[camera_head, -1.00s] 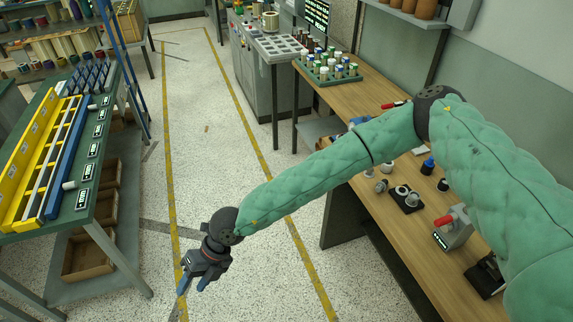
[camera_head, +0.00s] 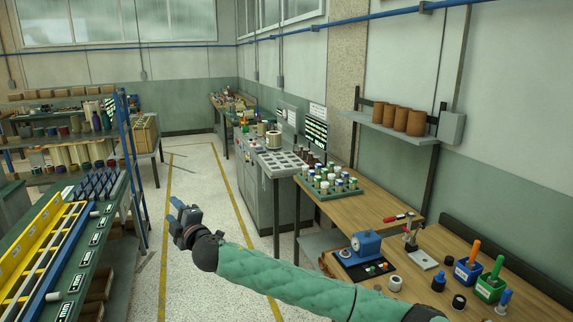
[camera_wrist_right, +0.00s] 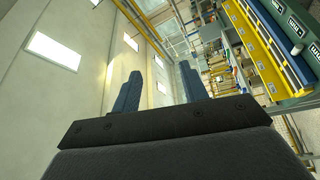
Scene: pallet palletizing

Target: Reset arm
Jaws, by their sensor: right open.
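My right arm, in a green padded sleeve, comes in from the bottom right of the head view and reaches over the aisle. My right gripper (camera_head: 181,212) is at its end, raised above the floor, with blue fingertips pointing up and to the left. In the right wrist view the two blue fingers (camera_wrist_right: 158,92) stand apart with nothing between them, and the room's wall and windows show beyond. My left gripper is in neither view.
A wooden bench (camera_head: 383,200) on the right carries a tray of capped bottles (camera_head: 328,183), a blue device (camera_head: 366,246) and tool holders. A green table with yellow rails (camera_head: 32,240) stands at left. The floor aisle (camera_head: 200,180) between yellow lines is clear.

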